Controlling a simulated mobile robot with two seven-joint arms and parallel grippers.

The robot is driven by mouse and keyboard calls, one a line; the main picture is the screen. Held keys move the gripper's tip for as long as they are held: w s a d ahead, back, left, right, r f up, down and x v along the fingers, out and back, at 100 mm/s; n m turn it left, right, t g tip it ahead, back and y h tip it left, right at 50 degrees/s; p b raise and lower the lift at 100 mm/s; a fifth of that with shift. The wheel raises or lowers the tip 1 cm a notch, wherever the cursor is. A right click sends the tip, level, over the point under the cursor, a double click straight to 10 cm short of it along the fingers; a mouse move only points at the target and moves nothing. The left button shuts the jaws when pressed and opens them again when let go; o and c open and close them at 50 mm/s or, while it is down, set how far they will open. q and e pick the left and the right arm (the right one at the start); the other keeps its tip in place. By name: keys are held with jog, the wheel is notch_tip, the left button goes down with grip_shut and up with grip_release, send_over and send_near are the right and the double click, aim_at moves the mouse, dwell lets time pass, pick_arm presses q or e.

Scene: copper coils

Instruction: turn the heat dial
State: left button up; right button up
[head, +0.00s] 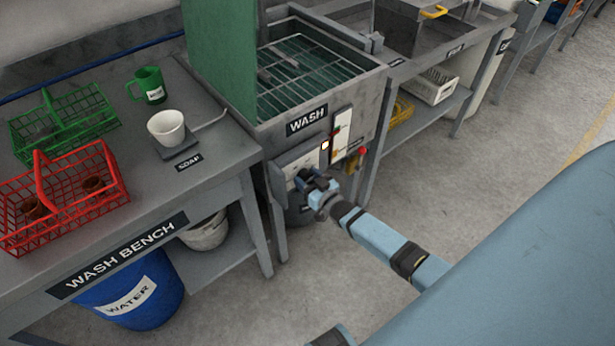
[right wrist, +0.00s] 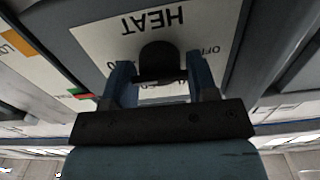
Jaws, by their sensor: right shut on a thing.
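The heat dial (right wrist: 159,60) is a dark round knob on a white plate (right wrist: 100,37) marked HEAT, which shows upside down in the right wrist view. My right gripper (right wrist: 160,78) has its two blue fingers on either side of the dial, shut on it. In the head view my right gripper (head: 318,188) is at the front panel of the wash unit (head: 362,88), and it hides the dial there. The dial's setting is hard to read because the gripper covers part of the plate. My left gripper is not in view.
The wash bench (head: 225,185) at left holds red (head: 70,215) and green baskets (head: 75,118), a green mug (head: 150,85) and a white cup (head: 166,127). The floor at right is clear.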

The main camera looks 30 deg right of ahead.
jog(key=o, duration=0.9)
jog(key=s, duration=0.9)
jog(key=s+d+p, duration=0.1)
jog(key=s, duration=0.3)
jog(key=shift+s, duration=0.4)
